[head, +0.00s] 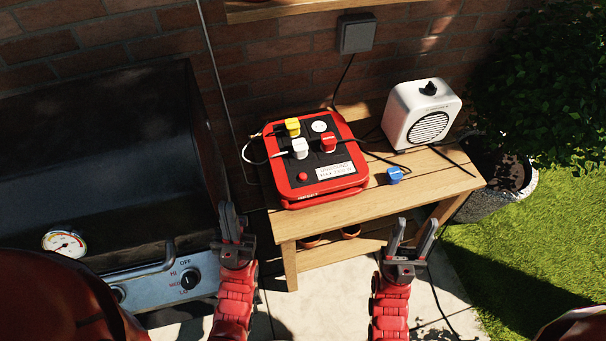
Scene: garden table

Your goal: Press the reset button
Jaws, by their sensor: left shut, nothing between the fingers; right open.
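A red box with a black top panel (318,184) lies on the wooden table. A small round red button (302,177) sits at the panel's near left, beside a white label. A yellow plug (292,127), a white plug (299,148) and a red plug (328,142) sit in the panel; a round white disc shows at its far right. My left gripper (230,222) is shut and empty, left of the table's near corner, apart from the box. My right gripper (412,238) is open and empty, in front of the table's near edge.
A blue plug (394,175) lies loose on the wooden table (350,212), right of the box. A white heater (421,113) stands behind it. A grill (110,160) fills the left side. Cables run behind the box to a wall socket (356,33). A potted bush is at right.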

